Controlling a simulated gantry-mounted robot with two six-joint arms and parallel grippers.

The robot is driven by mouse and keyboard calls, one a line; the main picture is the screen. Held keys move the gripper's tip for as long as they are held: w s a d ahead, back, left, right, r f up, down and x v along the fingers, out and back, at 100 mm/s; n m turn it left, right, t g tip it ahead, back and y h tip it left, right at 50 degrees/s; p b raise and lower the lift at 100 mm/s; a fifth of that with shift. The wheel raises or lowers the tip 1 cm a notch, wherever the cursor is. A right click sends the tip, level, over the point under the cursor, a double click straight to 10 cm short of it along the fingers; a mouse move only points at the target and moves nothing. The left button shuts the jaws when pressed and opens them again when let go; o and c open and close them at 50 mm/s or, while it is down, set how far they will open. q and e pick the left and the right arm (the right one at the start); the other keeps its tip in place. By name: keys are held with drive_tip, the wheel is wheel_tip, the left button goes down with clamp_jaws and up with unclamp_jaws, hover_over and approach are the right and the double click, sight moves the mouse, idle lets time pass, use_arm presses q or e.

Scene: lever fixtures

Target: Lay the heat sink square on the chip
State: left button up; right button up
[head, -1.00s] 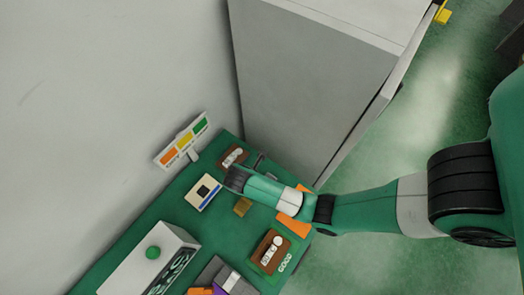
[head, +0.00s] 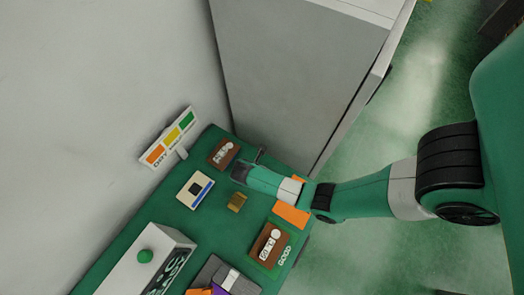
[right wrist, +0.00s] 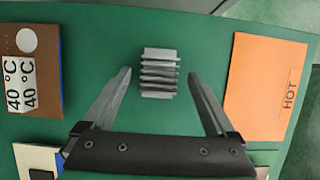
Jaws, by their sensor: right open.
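The heat sink (right wrist: 159,73) is a small grey finned block on the green table in the right wrist view. My right gripper (right wrist: 161,80) is open, its fingers apart on either side in that view, the heat sink between and beyond the tips. Nothing is held. In the head view my right gripper (head: 243,172) hides the heat sink. A corner of that board (right wrist: 36,158) shows at the lower left of the wrist view. My left gripper is not in view.
A brown plate marked 40 °C (right wrist: 32,97) and an orange HOT mat (right wrist: 265,88) flank the heat sink. A gold block (head: 236,202), another brown plate (head: 266,246) and a box with a green button (head: 145,257) share the table. A grey cabinet (head: 290,80) stands behind.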

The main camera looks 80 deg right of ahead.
drive_tip(key=shift+d+f, duration=0.2)
drive_tip(key=shift+f, duration=0.35)
drive_tip(key=shift+r, duration=0.1)
clamp_jaws()
